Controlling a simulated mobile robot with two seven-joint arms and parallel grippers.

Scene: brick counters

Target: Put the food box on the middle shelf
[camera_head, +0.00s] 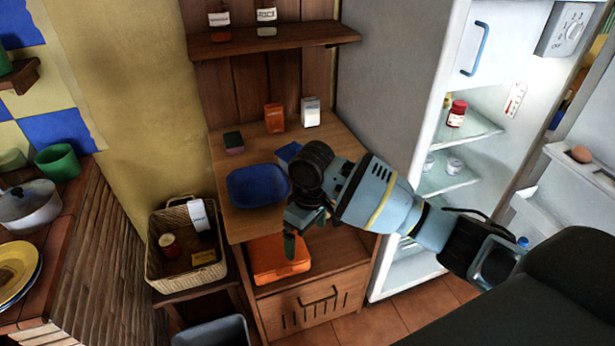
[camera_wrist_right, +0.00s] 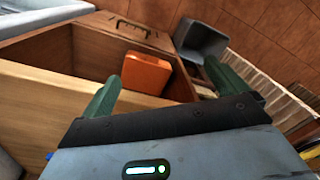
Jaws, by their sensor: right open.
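An orange box (camera_head: 280,262), most likely the food box, lies in the open lower compartment of the wooden cabinet. It also shows in the right wrist view (camera_wrist_right: 147,73), beyond and between my fingers. My right gripper (camera_head: 300,238) is open and empty, in front of the cabinet near this compartment, apart from the box. Its fingers also show in the right wrist view (camera_wrist_right: 164,86). The cabinet has a wooden top (camera_head: 226,178) and a higher shelf (camera_head: 270,42); I cannot tell which level counts as the middle shelf. My left gripper is out of view.
A blue bowl (camera_head: 257,187) and several small packages, including an orange one (camera_head: 274,118) and a white one (camera_head: 310,111), stand on the cabinet top. A wicker basket (camera_head: 155,262) and a grey bin (camera_head: 212,332) are at left. The fridge (camera_head: 400,80) stands open at right.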

